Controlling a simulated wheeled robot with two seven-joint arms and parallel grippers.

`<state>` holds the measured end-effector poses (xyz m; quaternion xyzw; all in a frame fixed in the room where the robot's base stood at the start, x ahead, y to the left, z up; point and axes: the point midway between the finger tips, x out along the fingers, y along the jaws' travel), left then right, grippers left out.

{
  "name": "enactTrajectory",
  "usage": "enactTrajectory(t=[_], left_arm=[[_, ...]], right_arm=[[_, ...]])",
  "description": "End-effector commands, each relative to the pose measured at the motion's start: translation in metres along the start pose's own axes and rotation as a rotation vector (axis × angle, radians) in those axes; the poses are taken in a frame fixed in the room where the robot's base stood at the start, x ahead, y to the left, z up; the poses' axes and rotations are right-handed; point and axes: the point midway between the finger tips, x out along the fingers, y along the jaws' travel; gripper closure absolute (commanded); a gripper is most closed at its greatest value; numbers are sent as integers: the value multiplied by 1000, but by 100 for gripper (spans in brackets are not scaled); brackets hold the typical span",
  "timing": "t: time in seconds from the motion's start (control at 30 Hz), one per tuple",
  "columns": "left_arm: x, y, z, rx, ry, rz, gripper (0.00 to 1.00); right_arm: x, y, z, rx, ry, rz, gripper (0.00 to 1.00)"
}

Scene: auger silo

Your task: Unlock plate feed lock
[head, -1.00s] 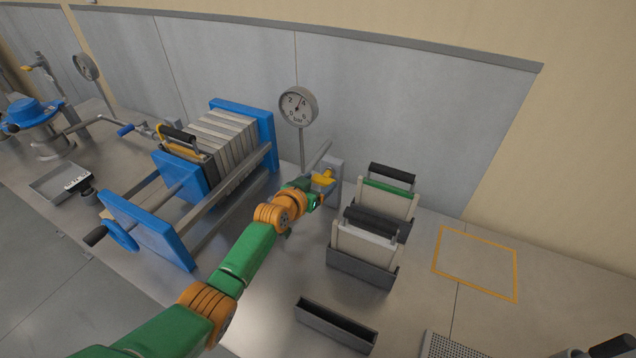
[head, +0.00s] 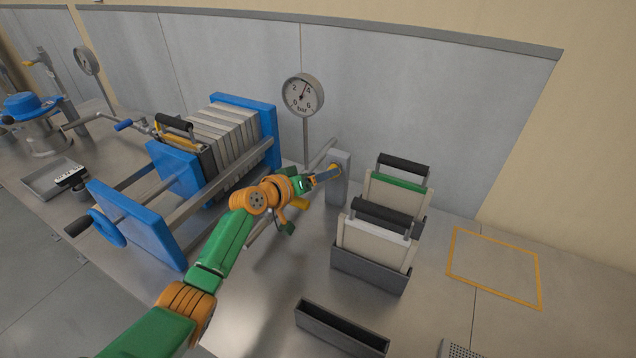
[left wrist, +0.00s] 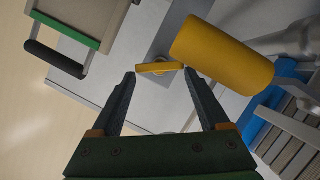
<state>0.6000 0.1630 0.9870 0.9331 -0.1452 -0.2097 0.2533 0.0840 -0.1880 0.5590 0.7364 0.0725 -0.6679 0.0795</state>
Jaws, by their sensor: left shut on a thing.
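The lock is a small yellow tab (left wrist: 158,68) on the face of a grey post (head: 340,190), right of the plate press. My left gripper (head: 332,174) reaches the post from the left. In the left wrist view my left gripper (left wrist: 160,71) has its fingertips at the two ends of the tab and is shut on it. A yellow cylindrical grip (left wrist: 222,55) is close beside the right finger; it also shows under my wrist in the head view (head: 300,203). My fingers hide most of the tab in the head view. My right gripper is not in view.
The blue-ended plate press (head: 145,225) stands left of my arm. A dial gauge (head: 303,95) rises behind the post. Plates with black handles stand in grey holders (head: 368,270) on the right. An empty dark trough (head: 342,328) lies in front. An orange-outlined area (head: 495,265) is clear.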

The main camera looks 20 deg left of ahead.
Motion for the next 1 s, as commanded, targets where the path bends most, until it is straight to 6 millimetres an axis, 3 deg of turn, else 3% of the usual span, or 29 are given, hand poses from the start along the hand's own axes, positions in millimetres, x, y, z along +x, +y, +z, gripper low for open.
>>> enactTrajectory(t=[0.63,0.67,0.73,1.0], left_arm=[[1,0,2,-55,-6,24,77],[1,0,2,-55,-6,24,19],[0,0,2,-55,-5,23,0],[-2,-1,1,-54,-3,22,0]], right_arm=[[8,0,1,0,-1,0,50],[8,0,1,0,-1,0,50],[8,0,1,0,-1,0,50],[8,0,1,0,-1,0,50]])
